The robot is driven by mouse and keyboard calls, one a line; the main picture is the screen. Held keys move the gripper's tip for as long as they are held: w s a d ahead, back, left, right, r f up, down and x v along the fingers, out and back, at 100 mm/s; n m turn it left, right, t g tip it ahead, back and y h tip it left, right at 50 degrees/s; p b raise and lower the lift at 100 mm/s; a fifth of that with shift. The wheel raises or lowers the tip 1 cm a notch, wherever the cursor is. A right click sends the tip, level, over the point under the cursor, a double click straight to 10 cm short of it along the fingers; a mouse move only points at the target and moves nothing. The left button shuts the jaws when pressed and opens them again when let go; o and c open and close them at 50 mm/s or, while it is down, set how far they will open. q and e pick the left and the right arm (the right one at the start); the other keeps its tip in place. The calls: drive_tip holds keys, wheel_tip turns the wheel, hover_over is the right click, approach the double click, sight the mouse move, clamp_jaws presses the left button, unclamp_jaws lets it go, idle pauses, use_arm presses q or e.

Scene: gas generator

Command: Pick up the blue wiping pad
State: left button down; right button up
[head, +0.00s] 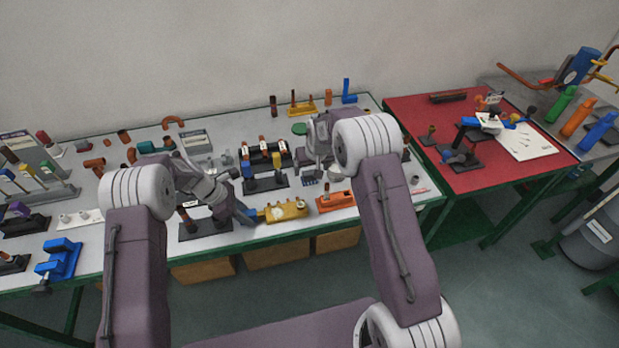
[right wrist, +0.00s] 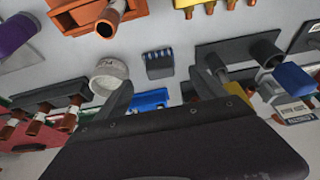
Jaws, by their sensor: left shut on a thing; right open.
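My left gripper (head: 238,208) is low over the front edge of the white table, shut on a blue-grey piece (head: 245,215) beside a yellow fixture. The piece is partly hidden, and I cannot tell for sure whether it is the wiping pad. My right gripper (right wrist: 165,87) is open and empty above the table. A small dark blue ribbed block (right wrist: 160,63) lies just beyond its fingertips; it also shows in the head view (head: 310,177). A brighter blue part (right wrist: 150,100) shows between the fingers, partly covered by the gripper body.
The yellow fixture (head: 286,210) and an orange fixture (head: 335,201) stand along the front edge. A round pale part (right wrist: 110,74) is beside one right finger, and a black holder (right wrist: 240,55) beside the other. A red table (head: 460,110) stands at the right.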

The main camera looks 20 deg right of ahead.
sight(310, 173)
drive_tip(key=x, duration=0.7)
drive_tip(key=shift+r, duration=0.1)
drive_tip(key=c, duration=1.4)
wheel_tip(310, 173, up, 10)
drive_tip(key=shift+r, duration=0.1)
drive_tip(key=shift+c, duration=0.2)
drive_tip(key=o, duration=0.7)
drive_tip(key=c, duration=0.6)
drive_tip(key=shift+o, duration=0.2)
drive_tip(key=s+a+n+g+y, duration=0.4)
drive_tip(key=s+a+n, duration=0.9)
drive_tip(key=n, duration=0.5)
drive_tip(key=shift+s+a+f+y, duration=0.25)
drive_tip(key=shift+s+a+y, duration=0.05)
drive_tip(key=shift+s, duration=0.55)
